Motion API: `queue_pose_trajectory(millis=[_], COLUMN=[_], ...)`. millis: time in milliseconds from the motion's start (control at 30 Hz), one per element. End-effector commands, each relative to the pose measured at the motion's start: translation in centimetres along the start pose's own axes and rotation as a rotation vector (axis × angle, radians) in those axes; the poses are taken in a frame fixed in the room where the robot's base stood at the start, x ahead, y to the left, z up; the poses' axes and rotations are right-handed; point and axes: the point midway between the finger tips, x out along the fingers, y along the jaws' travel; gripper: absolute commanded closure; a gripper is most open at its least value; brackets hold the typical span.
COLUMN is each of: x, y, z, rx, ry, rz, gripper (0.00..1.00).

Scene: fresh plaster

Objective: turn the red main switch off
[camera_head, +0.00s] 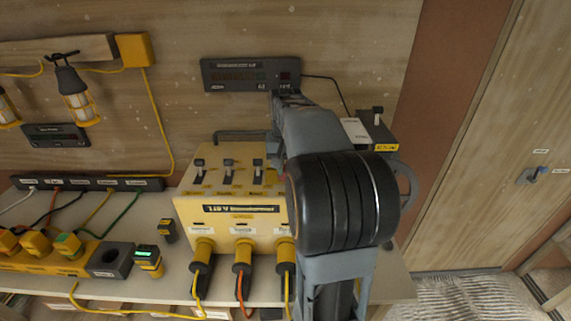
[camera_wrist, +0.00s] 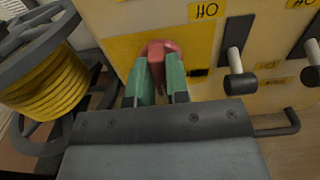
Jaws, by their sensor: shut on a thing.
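The red main switch (camera_wrist: 162,50) shows in the wrist view at the top middle, on a yellow plate on the face of the yellow power box (camera_wrist: 212,97). My gripper (camera_wrist: 160,75) has green-padded fingers closed on the switch's knob from both sides. The word near the plate's upper right reads upside down in this view. In the head view, the yellow power box (camera_head: 225,215) stands on the bench, and my arm hides the red switch and my fingertips.
Black lever switches (camera_wrist: 238,75) sit beside the red switch. A yellow cable reel (camera_wrist: 50,85) is close on the other side. Plugs (camera_head: 243,252) with cables hang from the box front. A display (camera_head: 235,75) is on the wall behind. A charger row (camera_head: 40,257) lies at left.

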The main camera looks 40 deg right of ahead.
Motion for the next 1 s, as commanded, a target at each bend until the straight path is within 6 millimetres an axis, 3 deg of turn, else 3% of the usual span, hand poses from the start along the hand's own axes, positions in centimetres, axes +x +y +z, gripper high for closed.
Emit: queue_pose_trajectory(millis=[600, 1000], x=[0.05, 0.11], y=[0.41, 0.50], z=[0.02, -0.07], rx=[-0.547, -0.747], ry=[-0.008, -0.007], rz=[0.000, 0.000], gripper=[1.00, 1.00])
